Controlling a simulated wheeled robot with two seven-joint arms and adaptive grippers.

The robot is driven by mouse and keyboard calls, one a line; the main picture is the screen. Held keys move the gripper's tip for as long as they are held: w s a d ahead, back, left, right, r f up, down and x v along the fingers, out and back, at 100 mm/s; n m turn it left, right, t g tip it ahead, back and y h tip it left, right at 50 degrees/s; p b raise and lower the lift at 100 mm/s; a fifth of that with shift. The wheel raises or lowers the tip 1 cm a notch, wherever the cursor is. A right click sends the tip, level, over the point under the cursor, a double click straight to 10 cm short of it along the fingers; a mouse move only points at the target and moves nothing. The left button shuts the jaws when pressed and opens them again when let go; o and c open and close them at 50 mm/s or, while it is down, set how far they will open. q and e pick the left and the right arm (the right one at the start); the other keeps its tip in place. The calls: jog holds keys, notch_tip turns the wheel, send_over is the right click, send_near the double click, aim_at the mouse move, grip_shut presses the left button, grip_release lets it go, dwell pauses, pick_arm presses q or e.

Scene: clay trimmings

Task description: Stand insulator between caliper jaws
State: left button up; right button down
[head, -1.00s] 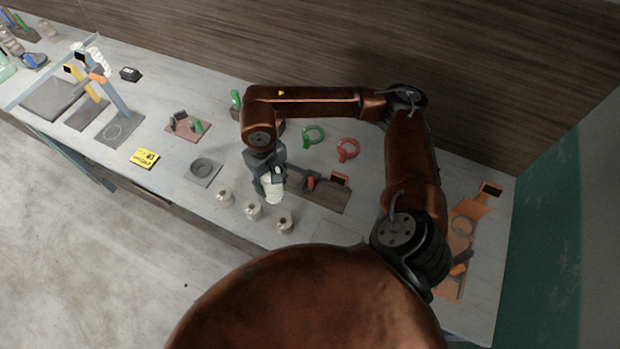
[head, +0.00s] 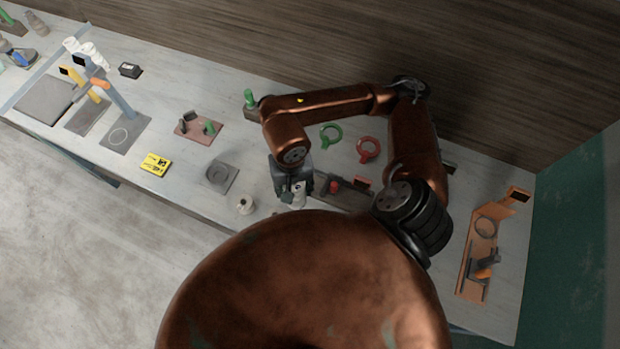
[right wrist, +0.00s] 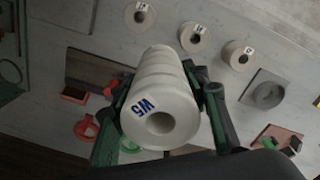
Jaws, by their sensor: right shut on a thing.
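My right gripper (head: 292,192) is shut on a white ribbed insulator (right wrist: 165,92), held above the bench. In the right wrist view its end face shows a round hole and a blue "W5" label. My gripper fingers (right wrist: 168,108) lie on either side of it. What looks like the caliper, a dark base (head: 350,202) with a red knob and a red-framed display, lies just right of the gripper in the head view. It also shows at left in the right wrist view (right wrist: 88,68). Its jaws are not clear. My left gripper is out of view.
White spools (right wrist: 194,37) stand in a row on the bench; one shows in the head view (head: 245,204). A grey plate with a ring (head: 221,175), a yellow label (head: 155,164) and green (head: 331,134) and red (head: 369,149) ring tools lie nearby. An orange gauge (head: 477,252) is at far right.

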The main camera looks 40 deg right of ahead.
aim_at(304, 199)
jog(key=s+m, duration=0.1)
jog(key=s, duration=0.1)
jog(key=s+r, duration=0.1)
jog(key=shift+s+m+p, duration=0.3)
jog(key=shift+s+m, duration=0.1)
jog(key=shift+d+m, duration=0.1)
jog(key=shift+m, duration=0.2)
jog(key=w+d+f, duration=0.3)
jog(key=f, duration=0.1)
jog(key=w+d+f, duration=0.3)
jog(key=f, duration=0.1)
jog(key=w+d+f, duration=0.3)
jog(key=d+f, duration=0.1)
jog(key=shift+w+f, duration=0.2)
jog(key=shift+f+p, duration=0.25)
jog(key=shift+p, duration=0.05)
jog(key=shift+f+b, duration=0.25)
jog(key=shift+b, duration=0.05)
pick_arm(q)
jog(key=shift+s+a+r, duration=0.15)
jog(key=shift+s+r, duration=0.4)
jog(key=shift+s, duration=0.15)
pick_arm(e)
jog(key=c, duration=1.1)
grip_release()
jog(key=shift+r, duration=0.1)
